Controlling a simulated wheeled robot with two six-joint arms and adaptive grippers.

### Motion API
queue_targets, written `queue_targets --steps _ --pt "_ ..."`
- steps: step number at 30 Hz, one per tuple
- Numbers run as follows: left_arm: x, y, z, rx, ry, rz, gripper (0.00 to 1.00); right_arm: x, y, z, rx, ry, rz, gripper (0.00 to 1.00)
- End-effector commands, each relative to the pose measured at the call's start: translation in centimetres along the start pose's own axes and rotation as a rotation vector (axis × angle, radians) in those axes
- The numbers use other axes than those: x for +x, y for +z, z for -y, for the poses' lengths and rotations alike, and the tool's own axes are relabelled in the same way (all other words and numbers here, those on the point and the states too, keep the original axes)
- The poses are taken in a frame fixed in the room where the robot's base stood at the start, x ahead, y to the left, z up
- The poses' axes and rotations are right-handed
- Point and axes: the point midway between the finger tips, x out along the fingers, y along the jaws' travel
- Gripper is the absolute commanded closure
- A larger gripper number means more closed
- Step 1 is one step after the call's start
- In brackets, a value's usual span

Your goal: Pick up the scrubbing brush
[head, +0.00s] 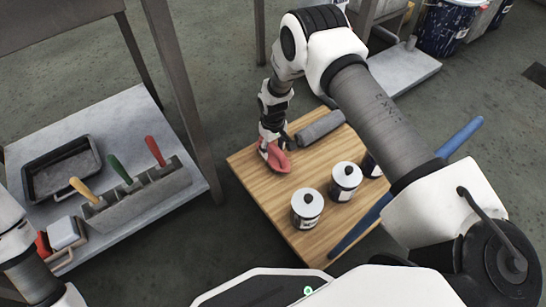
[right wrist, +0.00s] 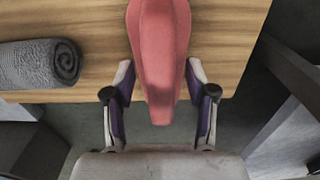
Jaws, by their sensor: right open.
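The scrubbing brush appears to be the red, rounded, tapering object (head: 279,160) near the far left edge of the wooden board (head: 252,160). Its bristles are not visible. In the right wrist view the red brush (right wrist: 160,40) lies lengthwise between the fingers, its narrow end towards the palm and past the board's edge. My right gripper (head: 272,146) is right at the brush in the head view. In the right wrist view the right gripper (right wrist: 159,85) is open, with one finger on each side of the brush. My left gripper is out of view.
A rolled grey cloth (head: 320,128) lies beside the brush. White-lidded cans (head: 307,208) stand nearer on the board. A long blue bar (head: 355,230) runs along its right side. At left, a grey table (head: 128,105) holds a black tray (head: 62,170) and a rack of coloured-handled tools (head: 140,195).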

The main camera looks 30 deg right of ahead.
Motion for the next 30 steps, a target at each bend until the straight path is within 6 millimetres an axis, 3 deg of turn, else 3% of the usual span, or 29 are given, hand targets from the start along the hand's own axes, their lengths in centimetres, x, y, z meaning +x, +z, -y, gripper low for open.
queue_targets --steps 2,3,7,8,19,30 --pt "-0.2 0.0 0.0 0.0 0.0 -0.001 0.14 -0.2 0.0 0.0 0.0 0.0 -0.001 0.44" --pt "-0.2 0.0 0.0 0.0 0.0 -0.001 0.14 -0.2 0.0 0.0 0.0 0.0 0.0 0.51" --pt "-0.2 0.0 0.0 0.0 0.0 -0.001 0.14 -0.2 0.0 0.0 0.0 0.0 0.0 0.97" --pt "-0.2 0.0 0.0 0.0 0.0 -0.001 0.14 -0.2 0.0 0.0 0.0 0.0 0.0 1.0" --pt "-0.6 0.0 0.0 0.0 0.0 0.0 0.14 -0.9 0.0 0.0 0.0 0.0 0.0 1.0" --pt "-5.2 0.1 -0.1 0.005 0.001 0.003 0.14 -9.2 0.0 0.0 -0.001 0.0 0.0 1.0"
